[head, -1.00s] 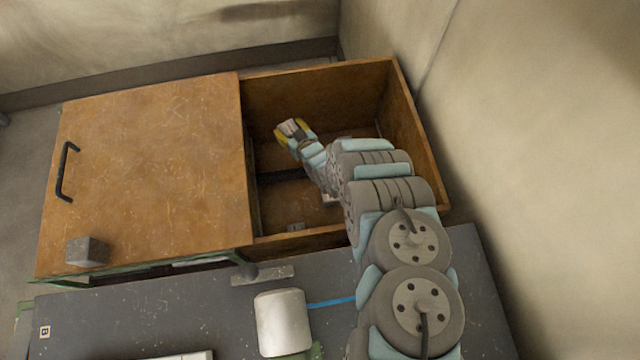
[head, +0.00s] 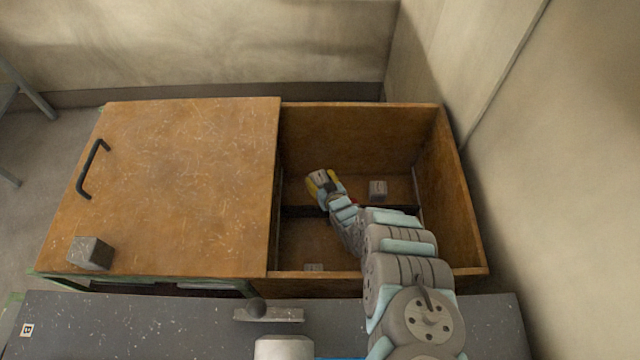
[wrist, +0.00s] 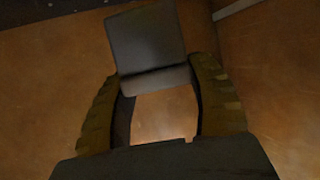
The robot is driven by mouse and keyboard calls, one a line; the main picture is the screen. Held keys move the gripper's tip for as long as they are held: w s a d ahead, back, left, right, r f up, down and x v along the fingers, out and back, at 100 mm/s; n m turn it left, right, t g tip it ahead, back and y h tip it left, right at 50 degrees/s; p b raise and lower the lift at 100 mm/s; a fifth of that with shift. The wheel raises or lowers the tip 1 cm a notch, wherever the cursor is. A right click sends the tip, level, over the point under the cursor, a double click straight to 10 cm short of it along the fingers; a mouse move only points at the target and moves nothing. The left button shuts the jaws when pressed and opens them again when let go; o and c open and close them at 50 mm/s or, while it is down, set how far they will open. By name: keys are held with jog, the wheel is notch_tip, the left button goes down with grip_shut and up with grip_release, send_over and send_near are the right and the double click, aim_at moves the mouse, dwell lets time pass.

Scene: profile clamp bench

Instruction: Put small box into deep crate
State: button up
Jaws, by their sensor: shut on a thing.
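The deep crate (head: 345,130) is a brown wooden box, open on its right side. My gripper (head: 320,182) is down inside the crate, toward its left part. It is shut on a small grey box (wrist: 147,42), which shows between and beyond the fingertips in the wrist view. In the head view the small box (head: 317,177) is a small pale patch at the fingertips. The brown crate surface lies behind it in the wrist view; I cannot tell whether the box touches it.
A wooden lid (head: 180,180) with a black handle (head: 93,168) covers the left side. A grey block (head: 90,252) lies on it. Another grey block (head: 378,190) lies inside the crate, past a low dark divider (head: 295,211). The grey bench (head: 140,325) is in front.

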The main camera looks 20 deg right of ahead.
aim_at(320, 184)
notch_tip(320, 184, down, 3)
jog(key=shift+s+r+b, duration=0.1)
jog(key=shift+r+b, duration=0.05)
jog(key=shift+b, duration=0.35)
jog(key=shift+r, duration=0.1)
jog(key=shift+f, duration=0.35)
jog(key=shift+f+b, duration=0.3)
jog(key=shift+b, duration=0.2)
jog(key=o, duration=1.2)
jog(key=shift+r, duration=0.2)
